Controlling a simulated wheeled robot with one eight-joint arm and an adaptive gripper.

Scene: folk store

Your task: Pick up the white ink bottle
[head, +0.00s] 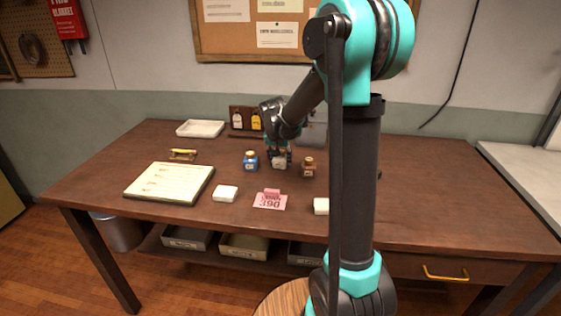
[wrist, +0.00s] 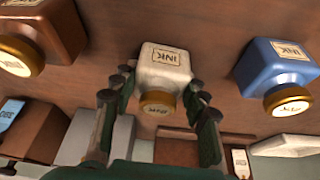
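The white ink bottle (head: 279,163) stands on the wooden table (head: 120,160) between the blue ink bottle (head: 251,160) and the brown ink bottle (head: 308,167). In the wrist view the white ink bottle (wrist: 165,68) has an INK label and a gold cap. My gripper (head: 278,155) is over it, partly hiding it in the head view. In the wrist view my gripper (wrist: 161,85) is open, with its fingers on either side of the bottle's cap end. A small gap shows at the left finger; contact at the right finger is unclear.
The blue bottle (wrist: 278,75) and brown bottle (wrist: 40,35) stand close on either side. Pink number cards (head: 270,200), a white block (head: 226,193) and a notepad (head: 170,183) lie nearer the front. A white tray (head: 200,128) sits at the back left.

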